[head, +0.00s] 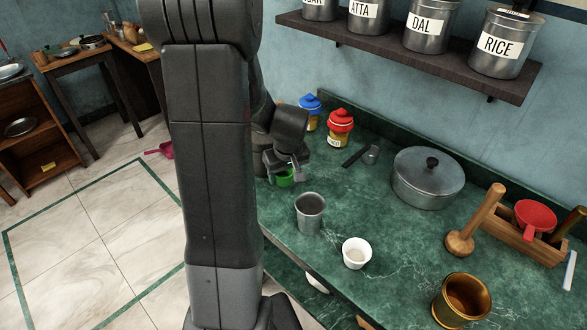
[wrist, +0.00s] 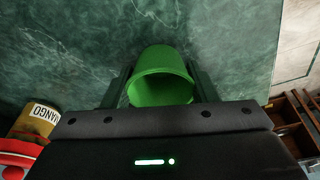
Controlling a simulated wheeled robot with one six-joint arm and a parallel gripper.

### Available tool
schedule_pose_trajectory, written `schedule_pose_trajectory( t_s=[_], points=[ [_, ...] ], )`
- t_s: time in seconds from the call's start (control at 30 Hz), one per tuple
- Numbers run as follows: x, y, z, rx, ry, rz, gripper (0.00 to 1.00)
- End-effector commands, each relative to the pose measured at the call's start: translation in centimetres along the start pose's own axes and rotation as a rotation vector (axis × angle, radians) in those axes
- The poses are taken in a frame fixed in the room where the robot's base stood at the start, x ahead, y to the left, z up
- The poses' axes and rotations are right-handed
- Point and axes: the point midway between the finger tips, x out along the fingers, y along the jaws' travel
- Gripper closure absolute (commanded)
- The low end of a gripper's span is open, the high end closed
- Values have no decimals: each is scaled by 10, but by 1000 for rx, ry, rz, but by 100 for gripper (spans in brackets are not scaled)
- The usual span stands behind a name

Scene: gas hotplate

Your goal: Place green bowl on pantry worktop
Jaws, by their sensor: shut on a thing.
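The green bowl (head: 285,178) is small and partly hidden behind my gripper and arm in the head view. In the wrist view the green bowl (wrist: 162,78) sits between the two fingers, tilted so that its rim faces the camera. My gripper (head: 284,174) is shut on it, at the far left part of the green marble worktop (head: 335,265). In the wrist view my gripper (wrist: 161,88) has a finger on each side of the bowl. I cannot tell whether the bowl touches the worktop.
A steel tumbler (head: 310,214) and a white cup (head: 356,253) stand nearer. A red-lidded jar (head: 340,129) and blue-lidded jar (head: 310,111) stand behind, with a lidded pot (head: 428,178) to the right. A shelf of canisters (head: 410,58) hangs above.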

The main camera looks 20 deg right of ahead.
Motion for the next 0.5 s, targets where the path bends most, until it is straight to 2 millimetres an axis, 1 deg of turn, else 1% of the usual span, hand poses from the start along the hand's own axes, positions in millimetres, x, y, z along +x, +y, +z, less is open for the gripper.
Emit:
schedule_pose_trajectory(
  t_s=[0.23, 0.33, 0.5],
  points=[
    [4, 38, -15, 4, 0, 1, 69],
    [15, 35, -10, 1, -3, -2, 69],
    [19, 35, -10, 0, 0, 0, 69]
  ],
)
